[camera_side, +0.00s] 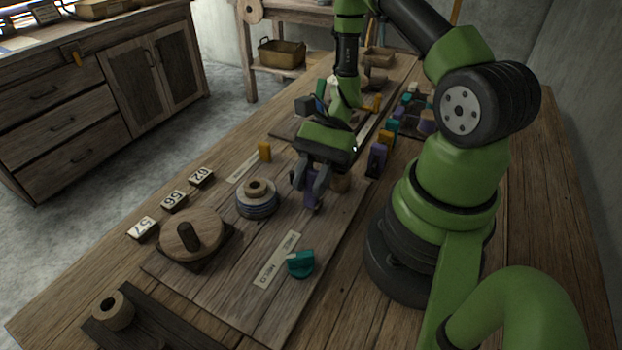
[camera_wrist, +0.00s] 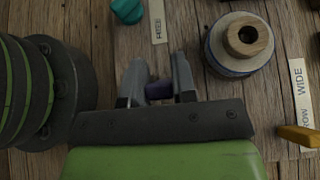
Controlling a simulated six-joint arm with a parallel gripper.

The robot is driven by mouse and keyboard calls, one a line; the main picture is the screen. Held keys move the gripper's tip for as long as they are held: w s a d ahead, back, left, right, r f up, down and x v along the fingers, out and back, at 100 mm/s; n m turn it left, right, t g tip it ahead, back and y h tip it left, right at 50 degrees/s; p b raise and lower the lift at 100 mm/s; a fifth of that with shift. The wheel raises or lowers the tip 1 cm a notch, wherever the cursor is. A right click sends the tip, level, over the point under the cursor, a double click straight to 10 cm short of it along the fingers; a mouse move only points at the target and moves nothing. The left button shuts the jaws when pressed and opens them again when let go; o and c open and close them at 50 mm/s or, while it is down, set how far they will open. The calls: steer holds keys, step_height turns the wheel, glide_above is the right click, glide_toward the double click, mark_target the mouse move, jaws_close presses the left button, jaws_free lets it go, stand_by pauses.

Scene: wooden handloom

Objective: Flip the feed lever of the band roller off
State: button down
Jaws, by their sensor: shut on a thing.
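My gripper (camera_side: 312,200) points down over the wooden board, its two fingers closed on a small purple piece (camera_side: 312,188). The piece also shows between the fingers in the wrist view (camera_wrist: 159,90). Its lower end is mostly hidden, so I cannot tell whether it is the feed lever. A roller wound with blue and pale band (camera_side: 257,204), with a wooden hub on top, stands left of my gripper in the side view. In the wrist view the roller (camera_wrist: 240,44) is at upper right, apart from the fingers.
A teal knob (camera_side: 300,263) sits beside a pale label (camera_side: 276,260) nearer the camera. A yellow lever (camera_side: 265,151) stands behind the roller. A round wooden crank disc (camera_side: 192,234) and number tiles (camera_side: 174,200) lie to the left. Several coloured pieces crowd the back.

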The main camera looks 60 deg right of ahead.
steer(key=c, duration=0.9)
jaws_free()
steer(key=v, duration=1)
